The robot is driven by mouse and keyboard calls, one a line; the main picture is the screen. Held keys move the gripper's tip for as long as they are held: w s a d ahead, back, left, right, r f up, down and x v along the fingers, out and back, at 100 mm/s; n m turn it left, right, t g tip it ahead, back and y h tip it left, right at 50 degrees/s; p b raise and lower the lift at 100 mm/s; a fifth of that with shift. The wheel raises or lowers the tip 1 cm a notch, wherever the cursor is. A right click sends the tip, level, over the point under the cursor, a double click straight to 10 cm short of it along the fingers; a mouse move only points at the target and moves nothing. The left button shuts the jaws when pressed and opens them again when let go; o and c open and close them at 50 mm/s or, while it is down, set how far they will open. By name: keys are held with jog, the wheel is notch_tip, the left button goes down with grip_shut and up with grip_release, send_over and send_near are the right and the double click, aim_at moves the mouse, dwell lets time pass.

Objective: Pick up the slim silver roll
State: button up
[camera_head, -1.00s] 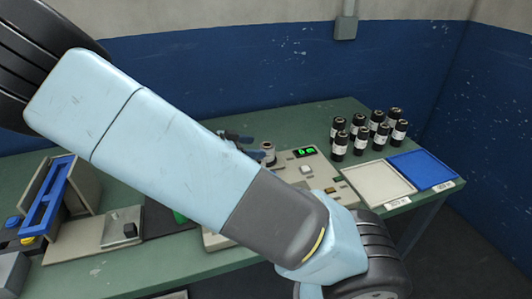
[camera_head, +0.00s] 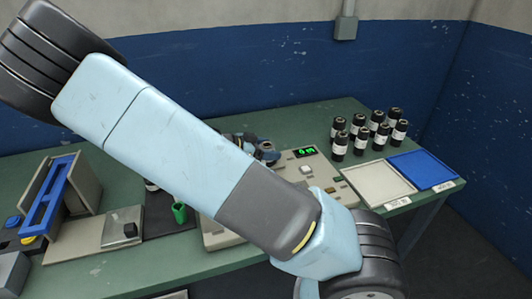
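A small silver roll (camera_head: 266,146) shows just past the upper edge of my arm, at the left side of the grey device with the green display. Only a little of it shows. My gripper (camera_head: 252,143) is at the roll, with dark and bluish finger parts beside and partly over it. Most of the gripper is hidden behind my arm, so I cannot tell whether the fingers touch the roll or are closed on it.
The grey device (camera_head: 322,180) has a lit green display. Several black rolls with white labels (camera_head: 360,138) stand behind a white tray (camera_head: 377,184) and a blue tray (camera_head: 424,170).

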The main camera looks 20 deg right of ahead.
jog(key=c, duration=0.9)
jog(key=shift+c, duration=0.2)
